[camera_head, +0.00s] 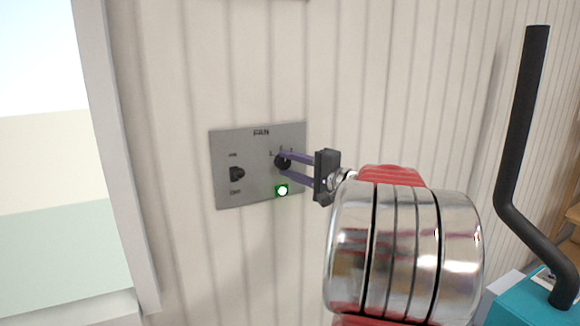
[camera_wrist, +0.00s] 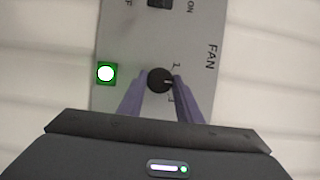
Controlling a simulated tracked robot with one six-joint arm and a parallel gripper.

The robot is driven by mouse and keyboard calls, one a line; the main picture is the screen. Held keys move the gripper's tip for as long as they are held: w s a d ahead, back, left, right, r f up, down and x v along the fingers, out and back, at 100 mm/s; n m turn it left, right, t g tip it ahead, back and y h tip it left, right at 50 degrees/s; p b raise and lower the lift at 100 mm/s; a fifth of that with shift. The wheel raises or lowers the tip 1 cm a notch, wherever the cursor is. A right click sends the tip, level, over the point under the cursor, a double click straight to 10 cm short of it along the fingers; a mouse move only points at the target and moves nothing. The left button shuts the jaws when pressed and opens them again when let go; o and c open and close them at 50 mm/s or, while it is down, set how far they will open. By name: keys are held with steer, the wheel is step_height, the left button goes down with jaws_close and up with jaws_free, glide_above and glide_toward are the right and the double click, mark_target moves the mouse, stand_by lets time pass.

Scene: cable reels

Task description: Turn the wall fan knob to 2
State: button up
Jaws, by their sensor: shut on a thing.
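The round black fan knob (camera_head: 282,161) is on the right side of a grey wall panel (camera_head: 257,190) marked FAN. In the wrist view the knob (camera_wrist: 157,76) shows a pale mark pointing right, toward the FAN lettering. Small figures lie around it; one looks like a 2, but I cannot tell exactly which the mark meets. My gripper (camera_head: 284,165) has its purple fingers on either side of the knob, shut on it. In the wrist view the fingers (camera_wrist: 158,86) close on it from below. They hide part of the knob and panel.
A black switch (camera_head: 237,174) marked ON and OFF sits left of the knob. A lit green lamp (camera_head: 282,190) is just below the knob. A window frame (camera_head: 118,150) is at left. A black bent bar (camera_head: 517,150) rises from a teal object (camera_head: 530,305) at right.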

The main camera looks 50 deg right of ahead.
steer(key=o, duration=0.8)
steer(key=shift+d+f, duration=0.15)
steer(key=shift+f, duration=0.1)
steer(key=shift+c, duration=0.2)
steer(key=shift+o, duration=1.4)
steer(key=shift+r, duration=0.15)
steer(key=shift+s, duration=0.2)
steer(key=s, duration=1.3)
steer(key=shift+s+d, duration=0.2)
steer(key=shift+s, duration=0.05)
